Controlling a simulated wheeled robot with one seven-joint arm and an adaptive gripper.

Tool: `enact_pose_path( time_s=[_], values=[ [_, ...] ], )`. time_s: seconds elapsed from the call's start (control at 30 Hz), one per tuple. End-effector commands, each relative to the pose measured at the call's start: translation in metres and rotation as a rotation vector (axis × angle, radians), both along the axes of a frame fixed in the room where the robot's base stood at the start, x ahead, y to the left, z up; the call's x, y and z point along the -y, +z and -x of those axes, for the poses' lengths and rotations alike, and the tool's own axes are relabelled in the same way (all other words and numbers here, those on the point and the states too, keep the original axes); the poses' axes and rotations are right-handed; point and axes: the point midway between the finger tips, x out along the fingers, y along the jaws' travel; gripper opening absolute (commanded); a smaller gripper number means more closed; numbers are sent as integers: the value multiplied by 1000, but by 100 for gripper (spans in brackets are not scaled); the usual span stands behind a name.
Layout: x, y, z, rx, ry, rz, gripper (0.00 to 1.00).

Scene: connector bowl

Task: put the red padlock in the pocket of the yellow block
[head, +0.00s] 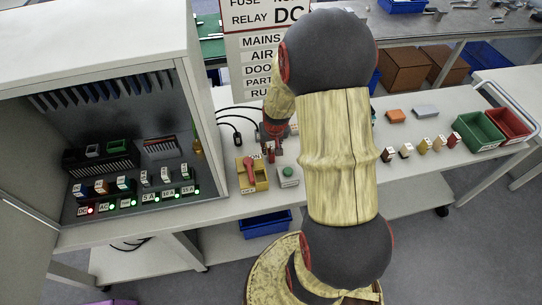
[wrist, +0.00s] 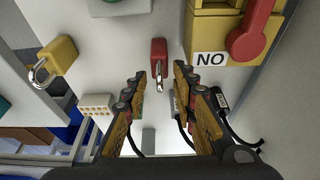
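The red padlock (wrist: 158,50) lies on the pale worktop in the wrist view, its metal shackle toward my gripper. My gripper (wrist: 159,74) is open, with one finger on each side of the shackle's line and nothing clamped. The padlock's body is just beyond the fingertips; I cannot tell the height gap. The yellow block (wrist: 212,40) with a red lever and a "NO" label stands to the right of the padlock. In the head view the yellow block (head: 262,184) is just below my gripper (head: 272,154). I cannot make out its pocket clearly.
A yellow padlock (wrist: 60,55) lies to the left in the wrist view, near a white perforated block (wrist: 97,103). A grey box with a green button (head: 288,176) stands beside the yellow block. An open cabinet (head: 130,120) is at left; green (head: 476,134) and red bins are at right.

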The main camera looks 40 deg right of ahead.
Motion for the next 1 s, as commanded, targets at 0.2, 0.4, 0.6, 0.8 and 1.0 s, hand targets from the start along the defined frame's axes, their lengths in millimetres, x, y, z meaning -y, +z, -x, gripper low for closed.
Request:
enact_pose_path(
  time_s=[0.2, 0.4, 0.6, 0.8, 1.0],
  values=[
    [0, 1, -1, 2, 0, 1, 25],
    [0, 1, -1, 2, 0, 1, 14],
    [0, 1, 0, 1, 0, 1, 2],
    [0, 1, 0, 1, 0, 1, 0],
    [0, 1, 0, 1, 0, 1, 0]
  ],
)
